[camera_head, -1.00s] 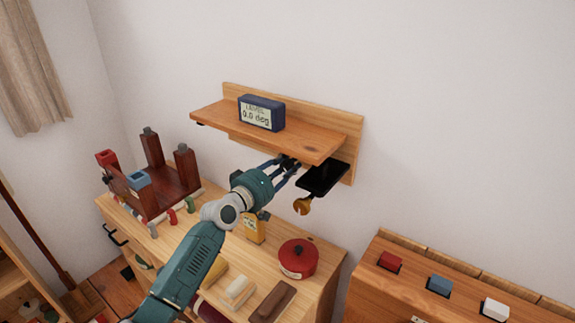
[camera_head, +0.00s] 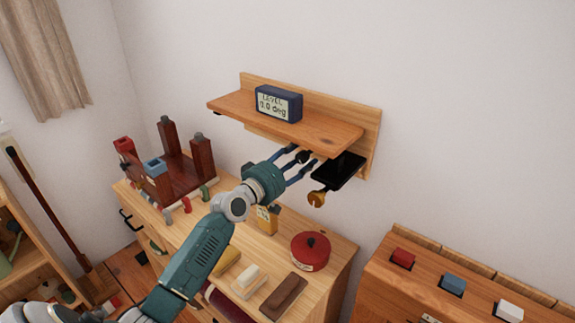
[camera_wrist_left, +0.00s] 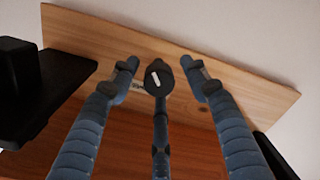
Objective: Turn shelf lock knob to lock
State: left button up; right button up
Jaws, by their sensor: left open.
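The wooden shelf (camera_head: 320,130) is on the wall, with a blue display block (camera_head: 279,103) on it; its reading is hard to make out. Under the shelf is a small dark knob (camera_wrist_left: 158,77) with a white mark line, seen in the left wrist view. My left gripper (camera_head: 309,159) is open below the shelf's front edge. My right gripper is not in view.
A black box (camera_head: 341,170) sits under the shelf's right end, close to my fingers, with a brass piece (camera_head: 317,198) below it. The dresser below holds a red pot (camera_head: 310,251), a yellow box (camera_head: 267,219) and a dark red wooden stand (camera_head: 180,174).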

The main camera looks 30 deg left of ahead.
pick_arm(q)
jog(key=s+a, duration=0.1)
jog(key=s, duration=0.9)
jog(key=shift+s+a+r, duration=0.3)
jog(key=shift+s+a, duration=0.05)
jog(key=shift+f, duration=0.1)
